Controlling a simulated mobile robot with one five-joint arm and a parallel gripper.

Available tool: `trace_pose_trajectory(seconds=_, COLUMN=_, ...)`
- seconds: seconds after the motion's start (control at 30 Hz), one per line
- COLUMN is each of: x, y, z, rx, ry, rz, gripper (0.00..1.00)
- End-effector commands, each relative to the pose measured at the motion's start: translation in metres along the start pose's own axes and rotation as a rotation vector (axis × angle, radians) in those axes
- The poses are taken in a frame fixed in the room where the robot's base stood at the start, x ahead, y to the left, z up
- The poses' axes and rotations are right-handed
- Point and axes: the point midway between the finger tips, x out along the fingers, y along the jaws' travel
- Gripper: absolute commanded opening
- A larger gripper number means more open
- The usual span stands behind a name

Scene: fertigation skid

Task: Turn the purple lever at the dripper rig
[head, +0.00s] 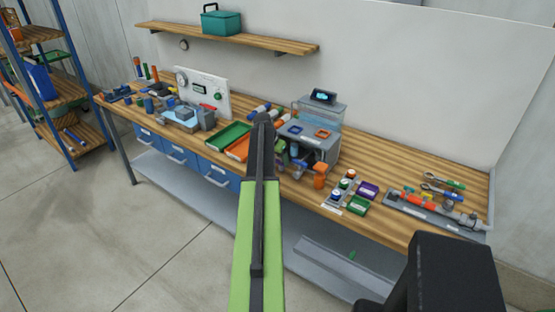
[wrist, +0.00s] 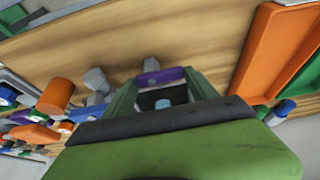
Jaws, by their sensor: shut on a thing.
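The purple lever (wrist: 163,76) shows in the wrist view, in front of a grey knob-like part. My gripper (wrist: 161,88) is around it, with one green finger on either side, shut on the lever. In the head view my own arm covers the middle of the bench, and my gripper and the lever cannot be made out there. A grey bench machine with a small lit screen (head: 323,97) stands just right of the arm's far end, with coloured parts along its front.
An orange tray (wrist: 266,50) lies close right of my gripper in the wrist view. An orange cylinder (wrist: 56,95) and other coloured fittings crowd the left. In the head view, a green tray (head: 229,136) and a pipe assembly (head: 435,212) also sit on the wooden bench.

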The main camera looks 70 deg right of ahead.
Motion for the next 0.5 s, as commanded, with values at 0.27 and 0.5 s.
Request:
trace_pose_trajectory(seconds=0.27, x=-0.0011, y=0.0046, z=0.0031, rx=-0.167, ry=-0.001, rz=-0.069, gripper=0.27)
trace_pose_trajectory(seconds=0.5, x=-0.0013, y=0.0057, z=0.0038, rx=-0.32, ry=-0.001, rz=-0.131, gripper=0.27)
